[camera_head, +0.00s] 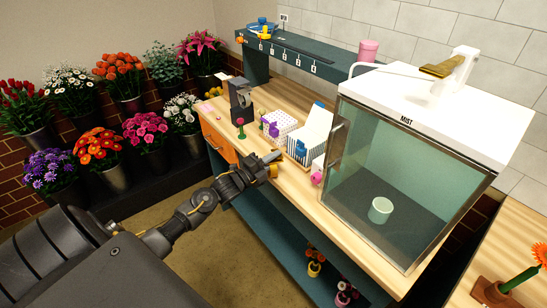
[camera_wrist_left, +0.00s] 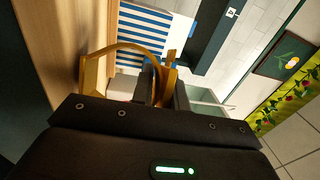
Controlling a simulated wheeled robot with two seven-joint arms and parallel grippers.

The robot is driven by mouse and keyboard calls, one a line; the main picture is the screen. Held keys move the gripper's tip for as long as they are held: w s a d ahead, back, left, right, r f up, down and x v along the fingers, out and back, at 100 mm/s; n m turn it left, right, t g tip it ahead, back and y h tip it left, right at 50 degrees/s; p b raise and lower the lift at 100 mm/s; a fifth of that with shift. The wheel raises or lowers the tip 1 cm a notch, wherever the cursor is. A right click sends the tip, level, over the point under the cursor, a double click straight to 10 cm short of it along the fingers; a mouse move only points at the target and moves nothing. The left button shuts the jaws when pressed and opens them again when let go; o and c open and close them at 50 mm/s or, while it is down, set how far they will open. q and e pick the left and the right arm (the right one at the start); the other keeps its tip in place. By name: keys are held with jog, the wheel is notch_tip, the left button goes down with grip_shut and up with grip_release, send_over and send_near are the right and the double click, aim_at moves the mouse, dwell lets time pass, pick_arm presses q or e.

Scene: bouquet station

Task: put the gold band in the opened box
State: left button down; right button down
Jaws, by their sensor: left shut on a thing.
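My left gripper (camera_head: 272,158) is over the front edge of the wooden counter and is shut on the gold band (camera_head: 273,171). In the left wrist view the gold band (camera_wrist_left: 128,47) is a curved loop, with part of it between the fingers (camera_wrist_left: 165,88). A small white box (camera_head: 309,139) with a raised lid stands on the counter behind the gripper, apart from it. A blue-and-white striped panel (camera_wrist_left: 146,22), likely part of this box, shows in the left wrist view. The box's inside is hard to make out. My right gripper is not in view.
The glass-fronted MIST cabinet (camera_head: 400,170), holding a pale cup (camera_head: 380,210), stands to the right. A pink item (camera_head: 317,178) sits near the counter edge. A dark stand (camera_head: 240,98) is farther left.

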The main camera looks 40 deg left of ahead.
pick_arm(q)
jog(key=shift+f, duration=0.2)
jog(key=shift+f+b, duration=0.2)
jog(key=shift+b, duration=0.1)
jog(key=c, duration=1.4)
grip_release()
